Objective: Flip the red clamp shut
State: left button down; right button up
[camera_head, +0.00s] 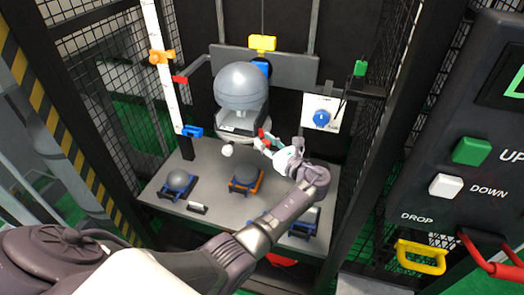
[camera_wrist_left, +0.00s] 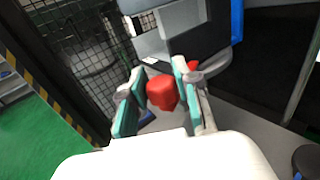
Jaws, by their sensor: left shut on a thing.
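The red clamp (camera_head: 263,137) is a small red part at the lower right of the grey sphere's holder in the head view. In the left wrist view a red block-shaped part of the clamp (camera_wrist_left: 162,93) sits between my teal finger pads. My left gripper (camera_head: 268,146) is shut on this red part, and the gripper also shows in the left wrist view (camera_wrist_left: 159,75). The fingers hide part of the clamp, so its exact angle is unclear. A large grey sphere (camera_head: 241,85) rests in the holder (camera_head: 240,122). My right gripper is not in view.
Mesh walls (camera_head: 82,85) and a control panel (camera_head: 455,120) flank the space.

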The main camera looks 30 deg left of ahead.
pick_arm(q)
jog(key=g+b, duration=0.1)
jog(key=n+g+b, duration=0.2)
jog(key=shift+w+d+f+y, duration=0.25)
jog(key=shift+w+d+y, duration=0.05)
jog(key=shift+w+y, duration=0.1)
jog(key=shift+d+r+n+g+b, duration=0.1)
jog(key=shift+r+n+g+b, duration=0.1)
jog(key=shift+n+g+b, duration=0.5)
jog(key=c, duration=0.8)
grip_release()
jog(key=shift+r, duration=0.1)
